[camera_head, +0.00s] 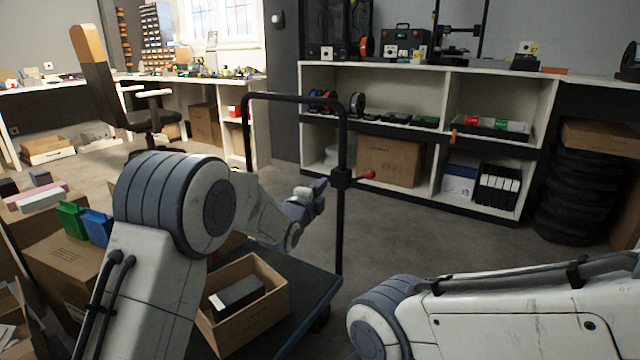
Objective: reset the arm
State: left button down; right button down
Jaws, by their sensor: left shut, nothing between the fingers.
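My left arm rises from the bottom left and bends away over the cart. Its left gripper (318,190) is shut and empty, small in the picture, close to the upright of the black cart handle (340,215). I cannot tell whether it touches the handle. My right arm lies across the bottom right, and its gripper is outside the picture.
An open carton (279,304) holding a dark box (238,292) stands on the dark cart (312,288) below my left arm. More cartons (62,262) stand at the left. A white shelf unit (330,76) lines the back. The grey floor (420,235) between is clear.

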pick_arm(q)
jog(key=shift+s+a, duration=0.1)
jog(key=shift+s, duration=0.15)
